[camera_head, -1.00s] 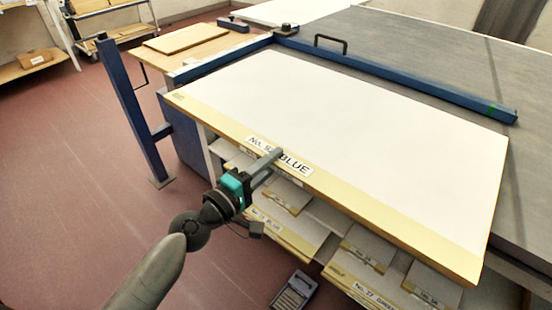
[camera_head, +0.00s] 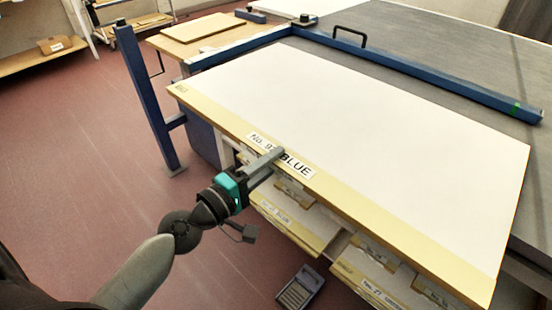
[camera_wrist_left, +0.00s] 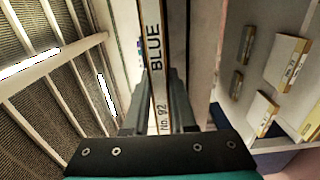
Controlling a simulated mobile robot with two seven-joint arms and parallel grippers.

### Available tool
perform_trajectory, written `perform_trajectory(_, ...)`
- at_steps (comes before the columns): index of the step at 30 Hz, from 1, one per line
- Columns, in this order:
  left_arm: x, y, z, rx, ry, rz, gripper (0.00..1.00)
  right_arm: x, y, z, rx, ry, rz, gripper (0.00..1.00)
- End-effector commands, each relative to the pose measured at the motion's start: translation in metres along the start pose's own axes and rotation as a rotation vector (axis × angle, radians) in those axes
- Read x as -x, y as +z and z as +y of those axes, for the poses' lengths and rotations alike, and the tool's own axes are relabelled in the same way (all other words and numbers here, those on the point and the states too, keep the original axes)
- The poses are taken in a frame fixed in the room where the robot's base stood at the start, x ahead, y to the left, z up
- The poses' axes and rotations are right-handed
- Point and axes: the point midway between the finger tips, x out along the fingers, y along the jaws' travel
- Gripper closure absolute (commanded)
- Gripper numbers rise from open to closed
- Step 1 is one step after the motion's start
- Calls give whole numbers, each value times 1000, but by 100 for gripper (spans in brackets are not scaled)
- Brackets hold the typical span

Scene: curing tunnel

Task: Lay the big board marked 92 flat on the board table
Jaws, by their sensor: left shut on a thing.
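The big board (camera_head: 380,130) is white with a yellow near border and a label reading No. 92 BLUE. It lies roughly level, its near edge over the shelves. My left gripper (camera_head: 276,153) is shut on that near edge at the label, covering part of it. In the left wrist view the fingers (camera_wrist_left: 158,105) stand on either side of the board's labelled edge (camera_wrist_left: 151,60). The grey board table (camera_head: 440,60) is behind and right of the board, which hides its near part. I cannot tell whether the board touches the table. My right gripper is not in view.
A blue rail (camera_head: 420,75) runs along the table behind the board, with a black handle (camera_head: 350,36). Shelves of smaller labelled boards (camera_head: 365,285) are below. A blue post (camera_head: 145,100) stands left, near a wooden side table (camera_head: 165,44). A grey device (camera_head: 299,288) is on the floor.

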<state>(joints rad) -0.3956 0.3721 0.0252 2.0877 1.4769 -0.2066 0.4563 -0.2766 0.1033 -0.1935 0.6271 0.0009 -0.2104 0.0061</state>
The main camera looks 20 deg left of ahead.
Motion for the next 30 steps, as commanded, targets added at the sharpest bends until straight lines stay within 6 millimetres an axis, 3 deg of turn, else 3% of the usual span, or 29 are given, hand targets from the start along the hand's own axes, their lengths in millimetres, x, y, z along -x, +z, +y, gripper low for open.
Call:
perform_trajectory(1,0,-2,8,-4,19,5,100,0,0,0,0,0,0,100)
perform_trajectory(8,0,-1,9,-4,19,5,100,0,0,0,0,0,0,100)
perform_trajectory(9,0,-1,9,-4,19,5,72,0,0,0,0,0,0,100)
perform_trajectory(18,0,-1,8,-4,19,4,41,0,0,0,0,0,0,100)
perform_trajectory(22,0,0,8,-4,18,3,41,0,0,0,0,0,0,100)
perform_trajectory(23,3,3,-9,0,-22,-8,41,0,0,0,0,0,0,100)
perform_trajectory(30,2,2,-6,1,-14,-5,41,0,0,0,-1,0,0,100)
